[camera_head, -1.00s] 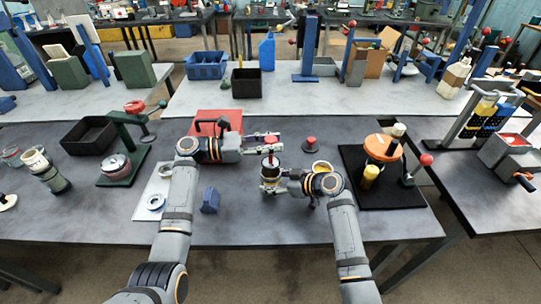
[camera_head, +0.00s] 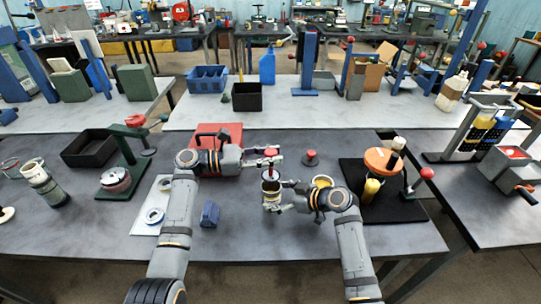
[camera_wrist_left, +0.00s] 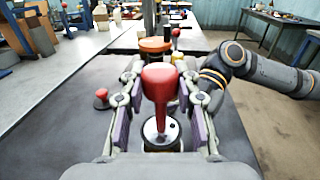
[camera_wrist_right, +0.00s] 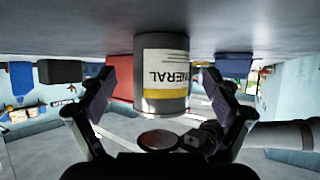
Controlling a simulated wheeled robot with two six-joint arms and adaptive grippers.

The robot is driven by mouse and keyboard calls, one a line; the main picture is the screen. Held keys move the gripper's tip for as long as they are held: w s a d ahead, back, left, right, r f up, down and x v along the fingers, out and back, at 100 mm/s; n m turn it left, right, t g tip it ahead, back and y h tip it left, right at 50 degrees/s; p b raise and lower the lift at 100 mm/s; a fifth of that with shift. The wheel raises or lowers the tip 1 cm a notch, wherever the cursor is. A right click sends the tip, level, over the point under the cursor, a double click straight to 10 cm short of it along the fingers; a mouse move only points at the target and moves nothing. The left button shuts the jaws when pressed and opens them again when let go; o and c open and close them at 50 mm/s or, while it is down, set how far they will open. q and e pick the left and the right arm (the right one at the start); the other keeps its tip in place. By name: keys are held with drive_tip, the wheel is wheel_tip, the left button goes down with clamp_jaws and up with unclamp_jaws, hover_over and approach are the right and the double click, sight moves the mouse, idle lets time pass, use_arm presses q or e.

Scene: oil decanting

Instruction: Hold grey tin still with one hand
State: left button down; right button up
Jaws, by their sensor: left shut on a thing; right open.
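The grey tin (camera_head: 271,188) stands upright on the dark table near its middle. In the right wrist view the tin (camera_wrist_right: 163,80) appears upside down, with a white and yellow label. My right gripper (camera_head: 278,197) is open, its fingers on either side of the tin with gaps showing in the right wrist view (camera_wrist_right: 165,100). My left gripper (camera_head: 270,160) is shut on a red handle (camera_wrist_left: 160,85) above the tin. A round light rim (camera_wrist_left: 160,131) shows below the handle. I cannot tell whether the handle's lower end touches the tin.
A red-topped stopper (camera_head: 310,158) stands behind the right arm. A yellow-filled round container (camera_head: 322,181) is close beside the right wrist. An orange-topped device (camera_head: 383,160) stands on a black mat at right.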

sight(270, 175)
use_arm(q)
drive_tip(key=shift+s+d, duration=0.1)
use_arm(e)
drive_tip(key=v, duration=0.9)
drive_tip(key=shift+s+d, duration=0.15)
drive_tip(key=shift+d, duration=0.1)
drive_tip(key=shift+s+d+r, duration=0.25)
drive_tip(key=x, duration=1.1)
drive_tip(key=shift+w+a, duration=0.15)
drive_tip(key=shift+a, duration=0.15)
use_arm(q)
wheel_tip(270, 175, down, 3)
drive_tip(key=shift+f, duration=0.1)
use_arm(e)
drive_tip(key=shift+w+a+f, duration=0.15)
use_arm(q)
drive_tip(key=shift+f, duration=0.35)
